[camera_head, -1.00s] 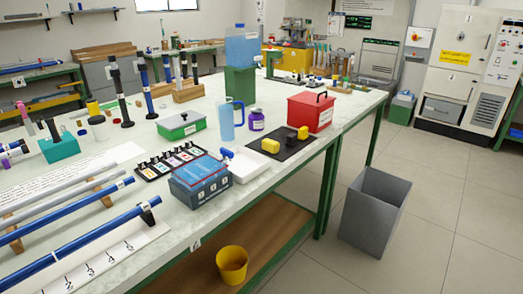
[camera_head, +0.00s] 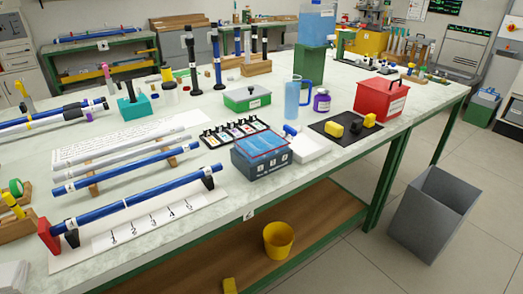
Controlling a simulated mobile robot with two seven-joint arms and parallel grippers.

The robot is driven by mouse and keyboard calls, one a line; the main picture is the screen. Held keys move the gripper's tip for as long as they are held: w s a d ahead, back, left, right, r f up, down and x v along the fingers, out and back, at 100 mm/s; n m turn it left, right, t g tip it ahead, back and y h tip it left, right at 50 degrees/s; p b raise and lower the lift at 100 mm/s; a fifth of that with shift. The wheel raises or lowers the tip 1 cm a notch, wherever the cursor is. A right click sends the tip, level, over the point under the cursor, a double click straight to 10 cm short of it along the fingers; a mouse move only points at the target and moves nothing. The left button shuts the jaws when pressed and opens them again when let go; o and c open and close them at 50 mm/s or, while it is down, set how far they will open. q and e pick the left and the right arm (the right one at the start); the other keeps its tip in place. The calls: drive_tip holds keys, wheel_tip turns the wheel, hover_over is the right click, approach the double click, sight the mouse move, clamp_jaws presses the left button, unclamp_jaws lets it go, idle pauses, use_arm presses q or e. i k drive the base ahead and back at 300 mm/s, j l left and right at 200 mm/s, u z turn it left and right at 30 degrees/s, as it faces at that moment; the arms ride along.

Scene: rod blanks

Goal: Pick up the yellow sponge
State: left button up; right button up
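A small yellow block (camera_head: 333,130), which looks like a sponge, lies on a black mat (camera_head: 326,124) on the long workbench. A second small yellow and dark block (camera_head: 369,120) lies on the same mat to its right. I cannot tell for certain which of these is the sponge. Neither of my grippers is in view.
A red box (camera_head: 381,98) stands right behind the mat, with a purple jar (camera_head: 322,101) and blue jug (camera_head: 292,98) to the left. A blue-topped box (camera_head: 262,158) and white tray (camera_head: 306,146) sit in front. A grey bin (camera_head: 432,214) stands on the floor at right.

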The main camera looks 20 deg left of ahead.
sight(336, 130)
drive_tip(key=l+u, duration=0.1)
drive_tip(key=u, duration=0.55)
drive_tip(key=i+l+u, duration=0.1)
drive_tip(key=l+u, duration=0.15)
drive_tip(key=i+l+u, duration=0.2)
drive_tip(key=l+u, duration=0.5)
drive_tip(key=l, duration=0.8)
